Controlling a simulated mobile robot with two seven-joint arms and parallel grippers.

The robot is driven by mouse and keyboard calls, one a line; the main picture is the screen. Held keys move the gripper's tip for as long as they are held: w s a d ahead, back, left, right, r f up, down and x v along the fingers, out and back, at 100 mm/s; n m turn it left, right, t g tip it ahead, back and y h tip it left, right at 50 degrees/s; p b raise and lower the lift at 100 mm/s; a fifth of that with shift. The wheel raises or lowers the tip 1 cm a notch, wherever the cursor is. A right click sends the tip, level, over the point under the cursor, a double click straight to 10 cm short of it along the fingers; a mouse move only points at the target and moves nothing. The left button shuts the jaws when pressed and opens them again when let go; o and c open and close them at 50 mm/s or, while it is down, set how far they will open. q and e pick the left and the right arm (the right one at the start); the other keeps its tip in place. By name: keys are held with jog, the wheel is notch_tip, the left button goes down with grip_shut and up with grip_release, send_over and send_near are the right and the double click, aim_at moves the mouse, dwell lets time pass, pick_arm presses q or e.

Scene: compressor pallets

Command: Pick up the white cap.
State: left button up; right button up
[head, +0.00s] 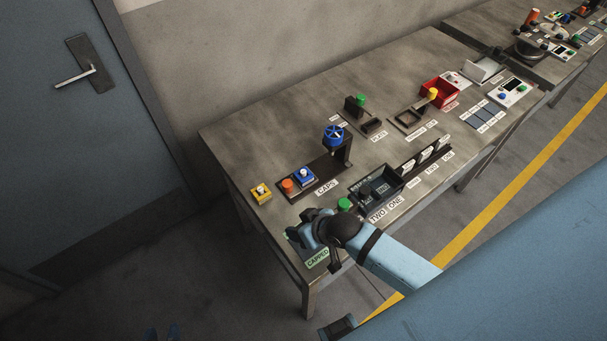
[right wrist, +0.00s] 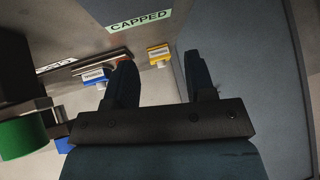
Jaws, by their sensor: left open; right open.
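I cannot make out a white cap in either view. The CAPS label (head: 327,187) lies on the table in front of a dark stand with a blue handwheel (head: 335,132). An orange piece (head: 288,186) and a blue piece (head: 304,176) sit left of that label. My right arm reaches over the table's near left corner, beside the CAPPED label (head: 318,258), and hides part of that corner. In the right wrist view my right gripper (right wrist: 160,75) is open, with nothing between its fingers.
A yellow box (head: 261,193) stands at the table's left end. A green button (head: 344,204) and a dark bin (head: 382,188) are close to my right arm. A red bin (head: 438,92) and white tray (head: 482,70) stand farther right. A door is at the left.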

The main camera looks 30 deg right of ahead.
jog(key=w+g, duration=0.1)
jog(key=w, duration=0.1)
jog(key=w+d+r+g, duration=0.1)
jog(key=w, duration=0.2)
jog(key=w+r, duration=0.1)
jog(key=w, duration=0.1)
jog(key=shift+w+d+g+h, duration=0.2)
jog(key=shift+w+g+h, duration=0.1)
jog(key=shift+g+h, duration=0.1)
jog(key=w+d+r+m+g+h+b, duration=0.1)
jog(key=w+d+r+g+h, duration=0.3)
jog(key=w+d+r, duration=0.5)
send_over(303, 171)
jog(key=shift+g+y, duration=0.4)
jog(key=f, duration=0.6)
jog(key=shift+s+d+f, duration=0.1)
jog(key=shift+s+d, duration=0.1)
jog(key=shift+s, duration=0.2)
jog(key=shift+w+a+f+p, duration=0.15)
jog(key=shift+f+p, duration=0.1)
jog(key=shift+f, duration=1.25)
jog(key=shift+w+a+f+p, duration=0.1)
jog(key=shift+f+p, duration=0.1)
jog(key=shift+f, duration=1.25)
jog(key=c, duration=0.4)
jog(key=o, duration=0.4)
jog(key=shift+r, duration=0.1)
